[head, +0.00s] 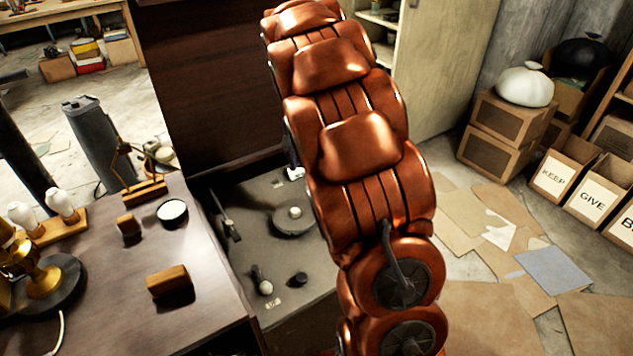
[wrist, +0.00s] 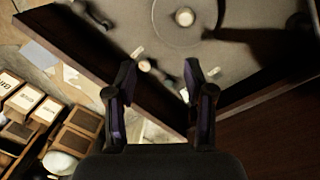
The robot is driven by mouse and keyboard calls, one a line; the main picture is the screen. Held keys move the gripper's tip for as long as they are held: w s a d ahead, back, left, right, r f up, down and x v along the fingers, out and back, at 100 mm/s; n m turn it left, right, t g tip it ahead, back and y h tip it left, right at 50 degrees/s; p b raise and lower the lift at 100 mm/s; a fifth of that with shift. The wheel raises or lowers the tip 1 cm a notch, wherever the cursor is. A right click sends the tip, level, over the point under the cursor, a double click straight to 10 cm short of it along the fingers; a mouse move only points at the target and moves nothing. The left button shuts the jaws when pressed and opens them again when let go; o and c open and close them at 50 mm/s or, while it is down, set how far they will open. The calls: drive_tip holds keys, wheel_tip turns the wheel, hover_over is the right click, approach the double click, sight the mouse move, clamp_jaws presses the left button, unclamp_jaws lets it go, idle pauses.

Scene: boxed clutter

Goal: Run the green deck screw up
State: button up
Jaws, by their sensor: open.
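I cannot make out a green deck screw in either view. My gripper (wrist: 160,82) shows in the wrist view with its two dark fingers spread apart and nothing between them. It is over the edge of a grey-floored recess with dark wooden sides. In the head view my copper arm hides part of that recess (head: 257,321). A round grey disc with a pale knob (head: 294,212) lies in it and also shows in the wrist view (wrist: 185,17). A small pale bulb-shaped piece (head: 264,284) and a short dark cylinder (head: 299,279) lie nearer.
A dark wooden table (head: 110,300) at left holds a wooden block (head: 168,280), a round white-topped tin (head: 172,212) and a brass lamp-like piece (head: 40,275). A tall dark panel (head: 210,80) stands behind the recess. Cardboard boxes (head: 495,140) stand at right.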

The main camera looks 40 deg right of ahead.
drive_tip(key=w+d+f+m+b, duration=0.1)
drive_tip(key=w+d+f, duration=0.4)
drive_tip(key=w+d+f+m+b, duration=0.1)
drive_tip(key=w+d+f, duration=0.4)
drive_tip(key=shift+w+d+f+t+b, duration=0.3)
drive_tip(key=shift+f+t+b, duration=0.05)
drive_tip(key=shift+f+t, duration=0.05)
drive_tip(key=shift+f+b, duration=0.3)
drive_tip(key=shift+f, duration=3.6)
clamp_jaws()
